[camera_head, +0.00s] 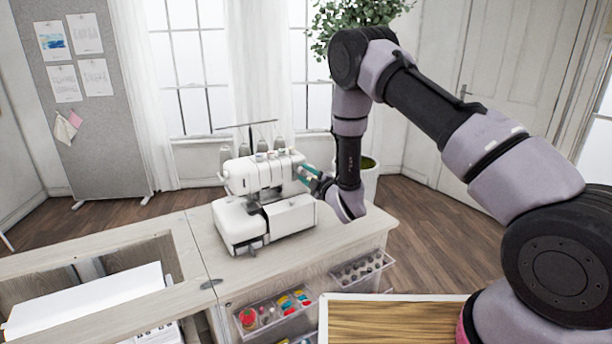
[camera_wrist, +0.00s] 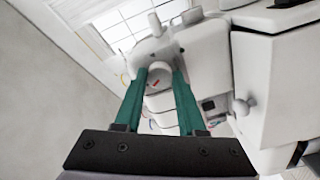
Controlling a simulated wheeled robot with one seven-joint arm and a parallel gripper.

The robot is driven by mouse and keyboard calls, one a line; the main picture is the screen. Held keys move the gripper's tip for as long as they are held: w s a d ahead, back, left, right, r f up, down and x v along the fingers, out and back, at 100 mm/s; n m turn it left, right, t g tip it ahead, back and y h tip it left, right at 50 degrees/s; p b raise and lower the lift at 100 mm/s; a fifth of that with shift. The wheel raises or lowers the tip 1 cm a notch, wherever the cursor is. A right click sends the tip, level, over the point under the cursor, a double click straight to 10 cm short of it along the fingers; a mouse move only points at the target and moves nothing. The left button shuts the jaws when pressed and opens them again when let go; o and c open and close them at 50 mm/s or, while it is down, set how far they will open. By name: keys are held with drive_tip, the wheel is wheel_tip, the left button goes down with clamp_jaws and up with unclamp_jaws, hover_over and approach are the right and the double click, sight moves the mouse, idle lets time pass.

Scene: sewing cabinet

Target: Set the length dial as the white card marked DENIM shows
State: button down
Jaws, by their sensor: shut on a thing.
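The white sewing machine (camera_head: 268,177) stands on the cabinet top. My gripper (camera_head: 303,173) reaches its right side from the right. In the wrist view, the teal fingers of my gripper (camera_wrist: 159,72) are closed on either side of a round white dial (camera_wrist: 158,84) with a small red mark on its face. Whether this dial carries a length label cannot be read. A second, smaller white knob (camera_wrist: 241,107) sits on the machine, apart from the fingers. No card with a readable DENIM marking shows. Any scale around the held dial is too small or hidden.
A grey pinboard (camera_head: 107,140) with several papers stands at the back left. Open drawers with sewing supplies (camera_head: 262,318) and spools (camera_head: 360,268) jut out in front of the cabinet. A potted plant (camera_head: 345,22) stands behind my arm.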

drive_tip(key=c, duration=0.5)
unclamp_jaws()
drive_tip(key=v, duration=1.1)
drive_tip(key=shift+w, duration=0.15)
